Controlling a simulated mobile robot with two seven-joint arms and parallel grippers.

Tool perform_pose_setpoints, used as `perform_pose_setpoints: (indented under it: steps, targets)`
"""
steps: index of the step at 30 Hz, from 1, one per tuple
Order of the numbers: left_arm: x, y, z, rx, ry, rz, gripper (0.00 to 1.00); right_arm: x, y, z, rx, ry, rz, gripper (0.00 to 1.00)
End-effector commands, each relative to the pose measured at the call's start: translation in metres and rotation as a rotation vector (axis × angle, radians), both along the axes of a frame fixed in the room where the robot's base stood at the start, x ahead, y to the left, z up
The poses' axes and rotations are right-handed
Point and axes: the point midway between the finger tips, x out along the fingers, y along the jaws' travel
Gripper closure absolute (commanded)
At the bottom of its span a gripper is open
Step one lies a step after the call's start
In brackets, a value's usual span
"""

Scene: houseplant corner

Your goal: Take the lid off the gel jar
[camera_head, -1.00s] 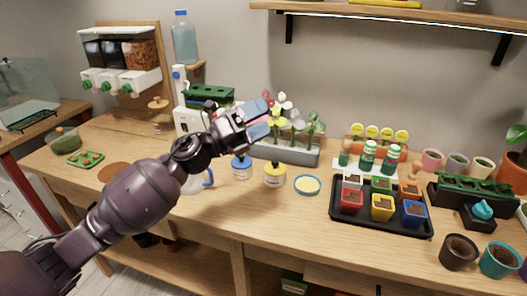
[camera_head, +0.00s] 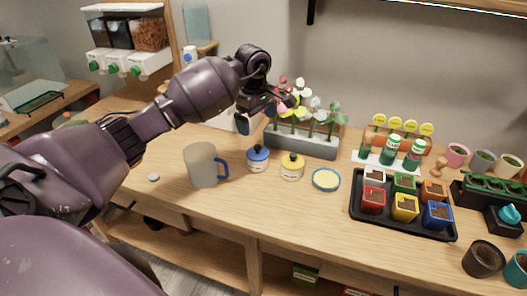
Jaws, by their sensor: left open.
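Two small white jars stand on the wooden bench: one with a blue knobbed lid (camera_head: 258,155) and one with a yellow knobbed lid (camera_head: 292,162). Both lids sit on their jars. I cannot tell from the picture which one is the gel jar. My left gripper (camera_head: 284,101) is open and empty. It appears above and behind the jars, in front of the flower planter, apart from both lids. The wrist partly hides the gripper's fingers. My right gripper is not in view.
A mug with a blue handle (camera_head: 203,166) stands left of the jars. A shallow blue-rimmed dish (camera_head: 326,180) lies to their right. The grey flower planter (camera_head: 318,147) is behind. A black tray (camera_head: 398,223) of coloured pots is further right. The bench front is clear.

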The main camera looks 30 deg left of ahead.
Motion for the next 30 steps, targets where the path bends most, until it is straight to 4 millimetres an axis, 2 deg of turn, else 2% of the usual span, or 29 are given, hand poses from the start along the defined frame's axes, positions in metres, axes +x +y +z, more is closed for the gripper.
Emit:
perform_pose_setpoints:
  steps: [5,15,23,30]
  targets:
    - [-0.006,0.002,-0.004,0.019,0.038,-0.076,0.00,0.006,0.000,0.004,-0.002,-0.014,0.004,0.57]
    - [-0.005,0.001,-0.048,0.015,0.036,-0.080,0.00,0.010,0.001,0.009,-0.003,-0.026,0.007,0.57]
    - [-0.003,0.001,-0.063,0.015,0.035,-0.079,0.00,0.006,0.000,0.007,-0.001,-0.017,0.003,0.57]
    - [0.001,0.000,-0.094,0.013,0.036,-0.078,0.00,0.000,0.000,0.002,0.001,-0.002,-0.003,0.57]
